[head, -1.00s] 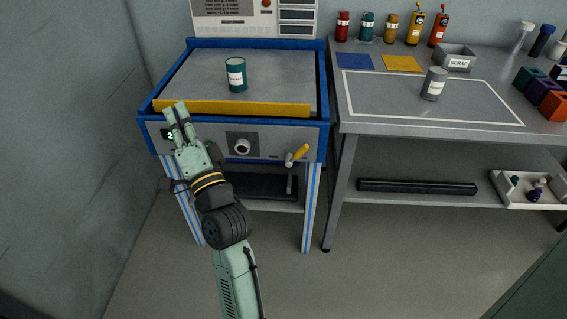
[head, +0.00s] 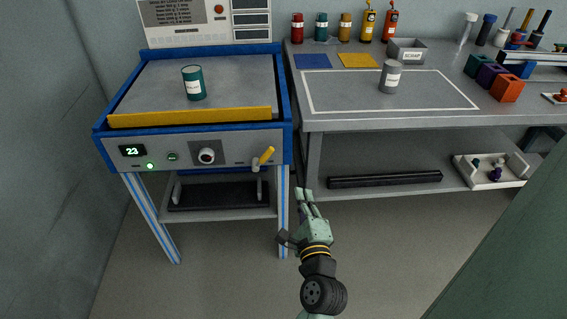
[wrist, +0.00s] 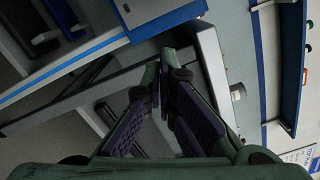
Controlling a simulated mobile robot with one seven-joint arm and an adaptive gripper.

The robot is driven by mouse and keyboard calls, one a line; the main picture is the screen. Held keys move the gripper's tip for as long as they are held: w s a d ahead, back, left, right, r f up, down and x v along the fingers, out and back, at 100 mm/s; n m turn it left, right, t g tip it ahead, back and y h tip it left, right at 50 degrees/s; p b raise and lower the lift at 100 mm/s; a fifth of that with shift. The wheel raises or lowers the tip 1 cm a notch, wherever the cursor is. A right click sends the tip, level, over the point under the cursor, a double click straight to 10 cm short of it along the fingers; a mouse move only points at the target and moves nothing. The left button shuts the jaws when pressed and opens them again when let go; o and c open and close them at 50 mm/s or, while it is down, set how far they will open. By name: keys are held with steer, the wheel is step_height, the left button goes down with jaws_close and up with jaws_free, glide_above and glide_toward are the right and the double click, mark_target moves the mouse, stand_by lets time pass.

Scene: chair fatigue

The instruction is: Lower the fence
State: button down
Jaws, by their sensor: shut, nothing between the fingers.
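The fence appears to be the yellow bar (head: 190,117) along the front edge of the blue-framed machine's grey top; it stands raised above the front rim. A dark teal can (head: 193,84) stands upright behind it. The front panel (head: 230,147) has a display reading 23, a lit green light (head: 150,166), a round knob (head: 206,156) and a yellow-handled lever (head: 266,155) at right. My gripper (head: 306,196) is shut and empty, lower right of the lever, by the machine's right front leg. Its closed fingers also show in the wrist view (wrist: 163,78).
The grey workbench (head: 400,122) on the right holds a grey can (head: 390,77), a scrap bin (head: 406,51), bottles and coloured blocks. Its lower shelf carries a black bar (head: 385,179) and a white tray (head: 492,172). A wall closes off the left. Floor in front is clear.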

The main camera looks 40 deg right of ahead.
mark_target(264, 158)
steer(key=w+d+r+p, duration=0.1)
steer(key=w+p, duration=0.3)
steer(key=w, duration=0.7)
steer(key=shift+w+d+r, duration=0.15)
steer(key=shift+d+r, duration=0.25)
steer(key=shift+d, duration=0.4)
steer(key=shift+d+r, duration=0.1)
steer(key=shift+w+a+r+n, duration=0.1)
steer(key=shift+a+r+n, duration=0.1)
steer(key=shift+n, duration=0.2)
